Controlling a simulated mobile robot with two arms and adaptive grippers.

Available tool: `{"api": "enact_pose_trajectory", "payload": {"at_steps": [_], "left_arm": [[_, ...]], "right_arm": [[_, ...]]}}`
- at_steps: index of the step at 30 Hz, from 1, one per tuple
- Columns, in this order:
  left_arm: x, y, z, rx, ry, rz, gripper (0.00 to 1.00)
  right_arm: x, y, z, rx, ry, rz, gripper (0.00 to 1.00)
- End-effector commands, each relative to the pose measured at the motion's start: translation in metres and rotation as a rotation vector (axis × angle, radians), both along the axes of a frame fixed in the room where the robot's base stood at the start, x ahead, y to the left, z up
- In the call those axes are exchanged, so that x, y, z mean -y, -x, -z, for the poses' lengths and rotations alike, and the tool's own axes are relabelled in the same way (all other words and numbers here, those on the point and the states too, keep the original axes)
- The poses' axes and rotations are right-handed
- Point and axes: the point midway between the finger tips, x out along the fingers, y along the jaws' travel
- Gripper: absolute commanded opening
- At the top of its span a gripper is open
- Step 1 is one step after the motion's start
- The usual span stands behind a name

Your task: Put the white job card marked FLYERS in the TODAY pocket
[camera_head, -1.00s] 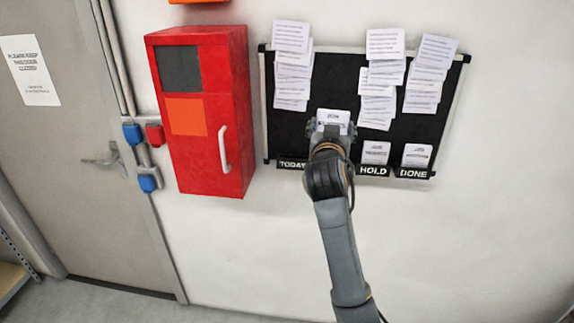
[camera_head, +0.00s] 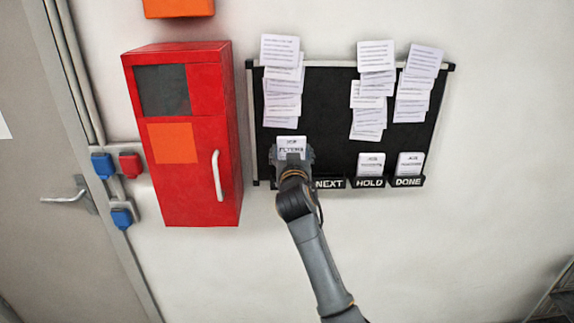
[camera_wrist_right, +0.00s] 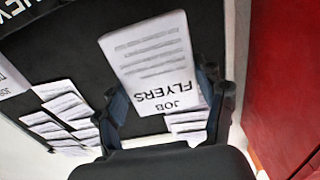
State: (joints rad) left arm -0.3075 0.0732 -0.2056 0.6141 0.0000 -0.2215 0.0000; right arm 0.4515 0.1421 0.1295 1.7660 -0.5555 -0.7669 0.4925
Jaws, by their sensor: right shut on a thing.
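The white FLYERS card (camera_head: 292,143) is in my right gripper (camera_head: 291,160), shut on it, in front of the lower left of the black board (camera_head: 330,110). The card is upright in the head view. In the right wrist view the FLYERS card (camera_wrist_right: 150,50) appears upside down between the two fingers (camera_wrist_right: 165,98). The TODAY pocket is hidden behind my right gripper and arm; I cannot tell whether the card touches it. My left gripper is not in view.
The NEXT pocket (camera_head: 329,184) shows no card. The HOLD pocket (camera_head: 369,183) and DONE pocket (camera_head: 408,182) each hold a white card. Several paper sheets (camera_head: 281,80) hang above. A red cabinet (camera_head: 185,140) with a handle stands close to the board's left.

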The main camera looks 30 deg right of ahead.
Motion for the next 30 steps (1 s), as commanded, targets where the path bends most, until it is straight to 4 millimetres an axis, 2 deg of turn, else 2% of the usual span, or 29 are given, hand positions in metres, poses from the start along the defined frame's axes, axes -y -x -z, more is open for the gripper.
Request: {"api": "enact_pose_trajectory", "payload": {"at_steps": [3, 11, 17, 29, 30], "left_arm": [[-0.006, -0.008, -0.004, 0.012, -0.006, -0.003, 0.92], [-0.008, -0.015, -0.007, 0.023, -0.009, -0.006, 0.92], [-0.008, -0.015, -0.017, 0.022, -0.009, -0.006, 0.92], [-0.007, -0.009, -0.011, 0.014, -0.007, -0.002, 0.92], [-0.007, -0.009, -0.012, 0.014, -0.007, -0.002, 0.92]], "right_arm": [[0.003, -0.015, 0.018, -0.002, 0.001, 0.000, 0.38], [0.007, -0.031, 0.038, 0.000, 0.000, 0.000, 0.38], [0.006, -0.030, 0.063, -0.001, 0.001, 0.001, 0.38], [0.006, -0.029, 0.071, 0.003, -0.001, 0.001, 0.38], [0.006, -0.029, 0.070, 0.003, -0.001, 0.001, 0.73]]}}
